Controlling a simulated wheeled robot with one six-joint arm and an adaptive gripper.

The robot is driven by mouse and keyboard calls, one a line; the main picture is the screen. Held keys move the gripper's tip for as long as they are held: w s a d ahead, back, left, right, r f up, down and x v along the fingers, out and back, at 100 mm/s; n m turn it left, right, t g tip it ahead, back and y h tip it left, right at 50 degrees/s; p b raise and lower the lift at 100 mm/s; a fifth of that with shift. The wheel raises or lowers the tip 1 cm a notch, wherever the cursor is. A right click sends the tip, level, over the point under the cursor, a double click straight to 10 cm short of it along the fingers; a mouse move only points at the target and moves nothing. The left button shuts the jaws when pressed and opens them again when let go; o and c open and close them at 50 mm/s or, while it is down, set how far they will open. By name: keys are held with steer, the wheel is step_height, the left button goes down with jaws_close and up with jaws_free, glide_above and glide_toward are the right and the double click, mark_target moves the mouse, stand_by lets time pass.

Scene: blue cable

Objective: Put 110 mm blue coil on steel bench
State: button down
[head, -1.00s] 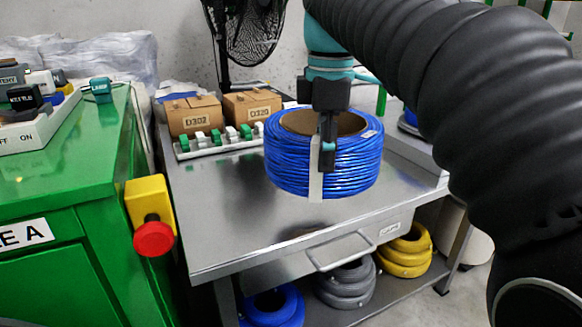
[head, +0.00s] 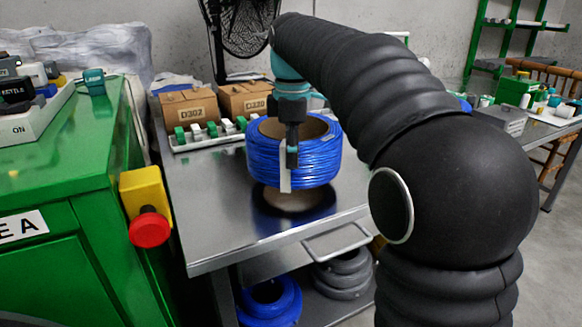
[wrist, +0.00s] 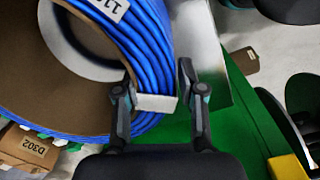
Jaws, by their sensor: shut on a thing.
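The blue coil (head: 325,160) has a brown core and a white strap. In the head view it hangs over the steel bench (head: 225,225), with a dark reflection and a pale round patch on the metal beneath it. It looks raised clear of the top. My gripper (head: 291,158) reaches down from above and is shut on the near side of the coil. In the wrist view the coil (wrist: 145,45) fills the upper left, with the strap between the fingers of my gripper (wrist: 160,97). Part of the coil's label shows there.
Two cardboard boxes (head: 189,109) and a rack of green and white parts (head: 180,141) stand at the bench's back. A green cabinet (head: 80,190) with a red button (head: 149,228) is at left. Blue (head: 270,302) and grey coils (head: 343,275) lie on the lower shelf.

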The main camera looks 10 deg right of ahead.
steer(key=shift+f+b, duration=0.3)
steer(key=shift+f, duration=1.5)
steer(key=c, duration=0.7)
jaws_free()
steer(key=shift+f, duration=0.1)
steer(key=shift+s, duration=0.1)
